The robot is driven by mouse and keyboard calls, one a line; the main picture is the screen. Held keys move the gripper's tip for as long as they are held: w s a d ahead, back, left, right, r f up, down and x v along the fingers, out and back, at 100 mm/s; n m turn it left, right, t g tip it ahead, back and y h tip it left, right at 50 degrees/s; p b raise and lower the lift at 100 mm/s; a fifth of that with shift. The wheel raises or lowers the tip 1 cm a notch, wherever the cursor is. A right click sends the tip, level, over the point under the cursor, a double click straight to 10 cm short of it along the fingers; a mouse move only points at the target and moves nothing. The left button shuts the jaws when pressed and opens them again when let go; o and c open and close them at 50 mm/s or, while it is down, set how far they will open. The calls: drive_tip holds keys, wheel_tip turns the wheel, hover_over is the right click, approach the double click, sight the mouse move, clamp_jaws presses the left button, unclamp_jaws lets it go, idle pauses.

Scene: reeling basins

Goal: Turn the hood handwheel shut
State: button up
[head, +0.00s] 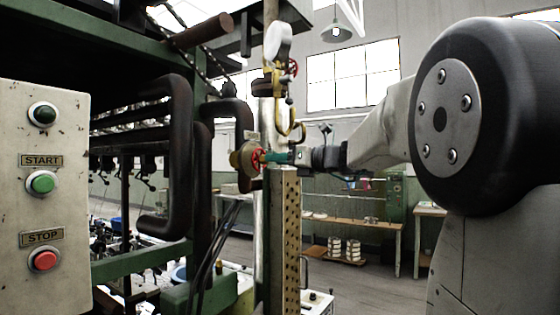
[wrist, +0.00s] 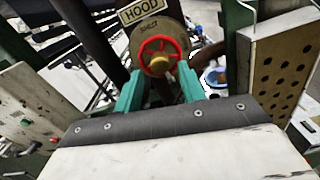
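The hood handwheel (wrist: 154,42) is a small red spoked wheel with a yellow hub. It sits in front of a round tan plate (wrist: 147,27) marked SHUT, under a HOOD sign (wrist: 141,11). In the head view the handwheel (head: 256,160) shows nearly edge-on at the pipework. My gripper (wrist: 160,80) has teal fingers spread apart, one on each side below the wheel, with nothing seen held between them. In the head view my gripper (head: 277,157) points left, its tips close to the wheel. I cannot tell whether they touch it.
A perforated post (head: 285,230) stands just below my gripper. Another small red valve wheel (head: 291,67) is higher up. A START and STOP panel (head: 45,210) stands at left, with dark bent pipes (head: 178,150) beside it. A bench (head: 365,223) is farther back.

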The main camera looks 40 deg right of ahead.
sight(262, 159)
drive_tip(key=shift+w+a+n, duration=0.25)
drive_tip(key=shift+w+n, duration=0.2)
drive_tip(key=shift+w, duration=0.3)
drive_tip(key=shift+w+a+n, duration=0.25)
drive_tip(key=shift+w+n, duration=0.2)
drive_tip(key=shift+w, duration=0.25)
drive_tip(key=c, duration=0.9)
drive_tip(key=shift+o, duration=0.3)
drive_tip(key=m, duration=0.3)
drive_tip(key=shift+m, duration=0.3)
drive_tip(key=m, duration=1.3)
drive_tip(key=shift+m, duration=0.4)
drive_tip(key=o, duration=0.8)
drive_tip(key=shift+o, duration=0.2)
